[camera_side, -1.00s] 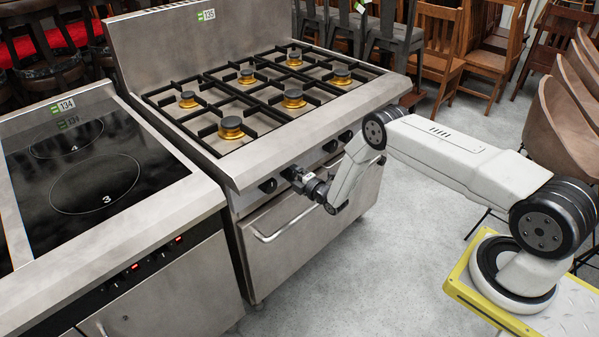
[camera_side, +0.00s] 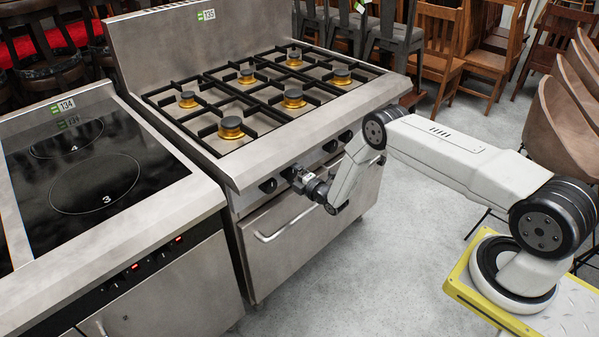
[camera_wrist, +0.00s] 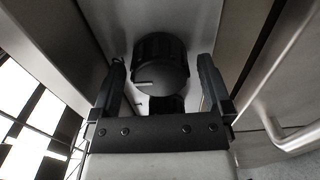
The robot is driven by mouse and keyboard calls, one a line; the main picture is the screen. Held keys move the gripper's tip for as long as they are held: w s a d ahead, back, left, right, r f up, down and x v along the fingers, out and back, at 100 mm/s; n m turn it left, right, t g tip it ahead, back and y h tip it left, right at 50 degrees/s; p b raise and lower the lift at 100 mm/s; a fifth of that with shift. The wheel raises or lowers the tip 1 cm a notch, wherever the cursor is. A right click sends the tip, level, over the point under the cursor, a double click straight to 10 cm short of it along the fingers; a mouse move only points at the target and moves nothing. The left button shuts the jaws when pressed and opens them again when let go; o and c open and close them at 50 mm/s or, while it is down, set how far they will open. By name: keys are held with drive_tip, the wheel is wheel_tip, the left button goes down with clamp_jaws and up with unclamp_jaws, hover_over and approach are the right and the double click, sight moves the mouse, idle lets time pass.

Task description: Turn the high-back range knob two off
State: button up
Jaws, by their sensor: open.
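The high-back range (camera_side: 248,198) is the steel gas cooker with a tall back panel and tag 135. Its black knobs line the front strip. The second knob from the left (camera_side: 289,173) is at my gripper (camera_side: 297,177), partly hidden by it in the side view. In the wrist view that round, ribbed knob (camera_wrist: 160,60) sits between the two fingers of my gripper (camera_wrist: 162,66). Its white pointer line lies nearly horizontal in the picture, left of centre. The fingers are open, one on each side, with a visible gap to the knob.
The leftmost knob (camera_side: 268,186) is close to the left of my gripper. More knobs (camera_side: 330,146) are to the right. The oven door handle (camera_side: 285,225) sticks out below. A ceramic hob (camera_side: 95,180) stands left; chairs (camera_side: 440,55) stand behind.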

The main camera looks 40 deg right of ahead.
drive_tip(key=shift+s, duration=0.1)
drive_tip(key=s, duration=0.7)
drive_tip(key=shift+s, duration=0.25)
idle(0.4)
drive_tip(key=s+a+r+m+g, duration=0.2)
drive_tip(key=r+m+g, duration=0.35)
drive_tip(key=r, duration=0.25)
drive_tip(key=s+a+r+m+g, duration=0.3)
drive_tip(key=r+m+g, duration=0.1)
drive_tip(key=r+m, duration=0.25)
drive_tip(key=s+a+r+m+g, duration=0.2)
drive_tip(key=s+r+m+g, duration=0.1)
drive_tip(key=s, duration=0.7)
drive_tip(key=s+a+r+m+g, duration=0.2)
drive_tip(key=s+r, duration=0.3)
drive_tip(key=s, duration=0.5)
drive_tip(key=shift+a+r+m+g, duration=0.15)
drive_tip(key=shift+a+m+g, duration=0.3)
drive_tip(key=shift+m, duration=0.15)
